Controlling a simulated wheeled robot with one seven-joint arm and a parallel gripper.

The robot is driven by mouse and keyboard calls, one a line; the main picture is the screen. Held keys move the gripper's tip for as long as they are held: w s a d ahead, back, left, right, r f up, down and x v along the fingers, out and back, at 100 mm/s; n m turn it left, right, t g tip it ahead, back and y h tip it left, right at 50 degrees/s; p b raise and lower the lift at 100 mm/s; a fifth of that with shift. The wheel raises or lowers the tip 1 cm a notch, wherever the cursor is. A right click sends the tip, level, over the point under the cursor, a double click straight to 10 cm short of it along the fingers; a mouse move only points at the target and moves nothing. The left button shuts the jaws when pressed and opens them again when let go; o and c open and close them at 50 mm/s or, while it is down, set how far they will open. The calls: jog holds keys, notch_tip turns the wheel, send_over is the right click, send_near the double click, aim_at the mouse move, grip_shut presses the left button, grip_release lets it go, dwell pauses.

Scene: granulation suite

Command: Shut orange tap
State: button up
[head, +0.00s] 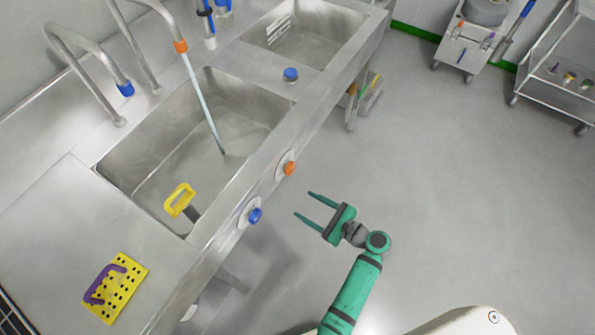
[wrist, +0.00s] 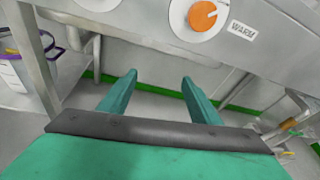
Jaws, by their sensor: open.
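The orange tap knob (head: 290,168) sits on a round pale plate on the sink unit's front panel. In the wrist view the orange knob (wrist: 202,15) is at the top, with a "WARM" label to its right. A stream of water (head: 203,105) runs from the orange-tipped spout (head: 180,46) into the near basin. My gripper (head: 302,204) is open and empty, in front of the panel, apart from the knob and to its lower right in the head view. In the wrist view my fingers (wrist: 158,90) point toward the area below the knob.
A blue knob (head: 255,215) is on the same panel, left of the orange one. A blue-tipped spout (head: 125,88) shows no stream. A yellow perforated block (head: 118,288) lies on the counter.

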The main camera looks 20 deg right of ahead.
aim_at(292, 170)
jog(key=d+r+t+y, duration=0.1)
jog(key=d+r+y, duration=0.2)
jog(key=d+r, duration=0.45)
jog(key=shift+m, duration=0.4)
jog(key=x, duration=0.4)
jog(key=r+x, duration=0.1)
jog(key=x, duration=0.7)
jog(key=shift+s+a+r, duration=0.1)
jog(key=shift+a+r, duration=0.25)
jog(key=shift+s+a, duration=0.1)
jog(key=c, duration=1.1)
